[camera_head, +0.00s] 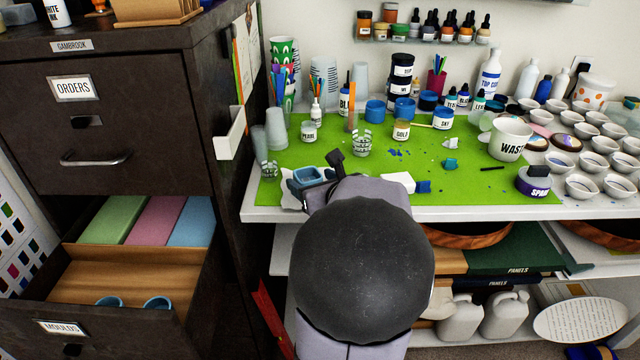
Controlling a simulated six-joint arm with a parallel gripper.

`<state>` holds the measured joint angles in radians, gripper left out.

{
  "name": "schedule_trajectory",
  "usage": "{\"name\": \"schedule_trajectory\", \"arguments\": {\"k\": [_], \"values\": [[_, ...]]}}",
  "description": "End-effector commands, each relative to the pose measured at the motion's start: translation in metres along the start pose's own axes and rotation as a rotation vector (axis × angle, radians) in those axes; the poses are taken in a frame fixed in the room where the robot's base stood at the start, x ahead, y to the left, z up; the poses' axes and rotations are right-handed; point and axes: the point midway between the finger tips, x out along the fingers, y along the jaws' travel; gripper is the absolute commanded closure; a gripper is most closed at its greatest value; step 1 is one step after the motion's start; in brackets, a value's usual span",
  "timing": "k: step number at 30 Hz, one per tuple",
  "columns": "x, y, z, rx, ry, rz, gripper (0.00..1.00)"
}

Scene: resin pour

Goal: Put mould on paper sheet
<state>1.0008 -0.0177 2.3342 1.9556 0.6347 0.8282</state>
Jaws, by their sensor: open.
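A light-blue mould (306,176) with a hollow top sits at the left front of the green mat. A white paper sheet (291,201) shows at its left and front; the mould appears to rest on or over it, but I cannot tell if they touch. My gripper (322,177) is at the right side of the mould, with its dark jaws open. My arm hides part of the mould's right side and the mat behind it. Two more blue moulds (157,303) (108,301) lie in the open drawer labelled MOULDS.
The green mat (300,155) holds cups, jars and a clear ribbed cup (361,144) just beyond my gripper. A white and blue item (400,182) lies right of my arm. A dark cabinet (130,130) stands at the left.

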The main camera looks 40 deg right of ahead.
Motion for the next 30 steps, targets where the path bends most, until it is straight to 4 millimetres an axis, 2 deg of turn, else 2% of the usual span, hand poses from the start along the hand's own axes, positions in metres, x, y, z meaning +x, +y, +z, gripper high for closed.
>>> {"name": "schedule_trajectory", "arguments": {"k": [2,8,15,21,30], "values": [[-0.002,0.0,0.004,0.001,0.0,0.0,0.35],[-0.026,-0.001,0.004,0.0,-0.001,-0.004,0.35],[-0.072,-0.002,0.005,-0.001,-0.002,-0.006,0.35],[-0.103,-0.002,0.004,0.001,0.0,-0.005,0.35],[-0.12,-0.001,0.003,0.001,0.002,0.003,0.35]]}}
